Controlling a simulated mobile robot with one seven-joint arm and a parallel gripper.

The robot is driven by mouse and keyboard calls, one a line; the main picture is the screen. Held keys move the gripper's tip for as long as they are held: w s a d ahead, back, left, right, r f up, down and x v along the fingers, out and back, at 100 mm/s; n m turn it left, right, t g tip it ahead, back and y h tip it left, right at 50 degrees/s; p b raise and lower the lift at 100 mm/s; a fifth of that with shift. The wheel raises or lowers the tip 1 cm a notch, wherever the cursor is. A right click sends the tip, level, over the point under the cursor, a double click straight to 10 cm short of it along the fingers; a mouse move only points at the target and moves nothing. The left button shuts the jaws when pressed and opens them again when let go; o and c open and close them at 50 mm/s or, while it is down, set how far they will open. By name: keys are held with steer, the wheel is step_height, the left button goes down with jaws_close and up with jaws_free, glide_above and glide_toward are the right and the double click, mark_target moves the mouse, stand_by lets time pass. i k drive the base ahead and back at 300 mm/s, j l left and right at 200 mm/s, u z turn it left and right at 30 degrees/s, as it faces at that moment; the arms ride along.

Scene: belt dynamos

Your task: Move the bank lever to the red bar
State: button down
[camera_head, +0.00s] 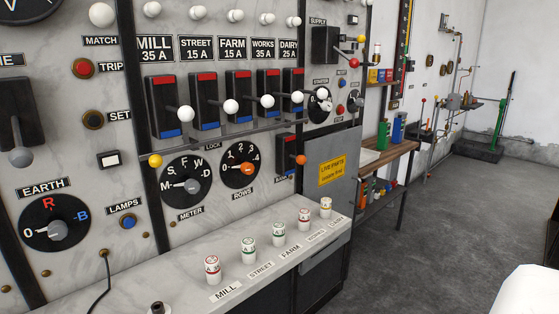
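The bank lever is a short lever with an orange ball end (300,160), on a small dark plate right of the ROWS dial. A red bar (285,138) shows at the top of that plate. The ball stands out from the plate, below the red bar and apart from it. The lower part of the plate is partly hidden, so I cannot tell what the lever rests against. The label under it (282,181) is only partly readable. My gripper is not in view.
A grey cabinet door with a yellow warning label (331,171) stands close on the lever's right. A sloping desk (190,285) with several white fuse holders juts out below. Larger white-ball switches (231,106) are above. Grey floor (460,215) is open to the right.

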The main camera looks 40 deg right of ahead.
mark_target(302, 160)
steer(key=z, duration=1.3)
steer(key=i+l, duration=0.1)
steer(key=i, duration=0.3)
steer(key=i+l+u, duration=0.1)
steer(key=i, duration=0.3)
steer(key=i+l, duration=0.2)
steer(key=i, duration=0.2)
steer(key=j+u, duration=0.05)
